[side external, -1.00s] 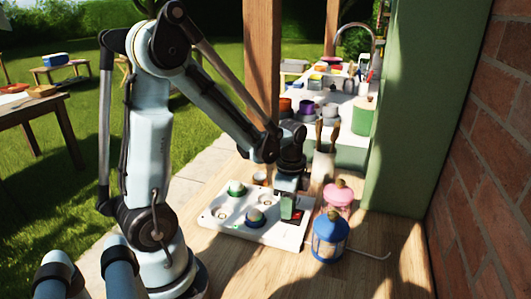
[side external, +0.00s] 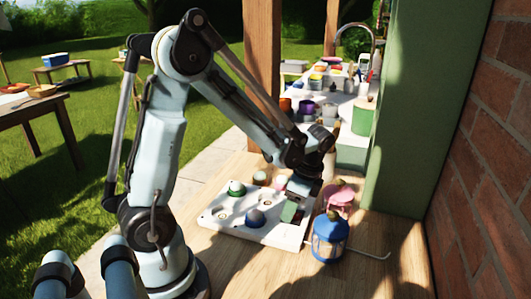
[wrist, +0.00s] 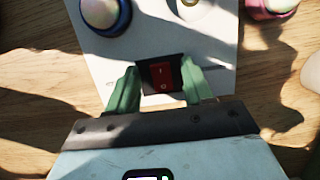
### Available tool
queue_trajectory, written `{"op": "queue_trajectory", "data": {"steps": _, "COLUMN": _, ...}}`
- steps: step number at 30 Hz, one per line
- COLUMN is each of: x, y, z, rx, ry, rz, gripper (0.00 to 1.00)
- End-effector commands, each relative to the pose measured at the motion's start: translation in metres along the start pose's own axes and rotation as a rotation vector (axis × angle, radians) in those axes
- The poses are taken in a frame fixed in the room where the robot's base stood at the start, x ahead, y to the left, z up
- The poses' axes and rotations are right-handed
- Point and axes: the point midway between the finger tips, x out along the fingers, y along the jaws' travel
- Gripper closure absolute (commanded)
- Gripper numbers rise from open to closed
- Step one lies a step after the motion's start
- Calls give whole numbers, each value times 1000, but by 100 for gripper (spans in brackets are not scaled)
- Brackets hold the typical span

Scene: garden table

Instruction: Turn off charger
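The charger (side external: 226,229) is a flat white board on the wooden table. It also shows in the wrist view (wrist: 205,50). A red rocker switch (wrist: 161,77), in a dark frame near the board's edge, is marked I and O. My gripper (side external: 293,213) is over the board's right end, its arm reaching in from the left. In the wrist view, its two green fingers (wrist: 160,84) are apart, one on each side of the switch, with nothing held. Whether they touch the board cannot be told. In the side view the gripper mostly hides the switch.
A green-topped lamp (side external: 237,188) and a blue-topped lamp (side external: 255,218) sit on the board. A blue lantern (side external: 329,238) and a pink lantern (side external: 338,198) stand close to its right. The table front (side external: 260,275) is clear.

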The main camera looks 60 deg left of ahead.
Motion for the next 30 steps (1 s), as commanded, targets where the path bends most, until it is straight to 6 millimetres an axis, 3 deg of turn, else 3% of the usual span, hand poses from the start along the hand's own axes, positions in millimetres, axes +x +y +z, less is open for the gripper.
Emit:
{"op": "queue_trajectory", "data": {"steps": 6, "x": -2, "y": 0, "z": 0, "rx": 0, "ry": 0, "rz": 0, "gripper": 49}}
{"op": "queue_trajectory", "data": {"steps": 11, "x": -15, "y": 0, "z": 0, "rx": 0, "ry": 0, "rz": 0, "gripper": 49}}
{"op": "queue_trajectory", "data": {"steps": 30, "x": -110, "y": 0, "z": 0, "rx": 1, "ry": 0, "rz": 0, "gripper": 49}}
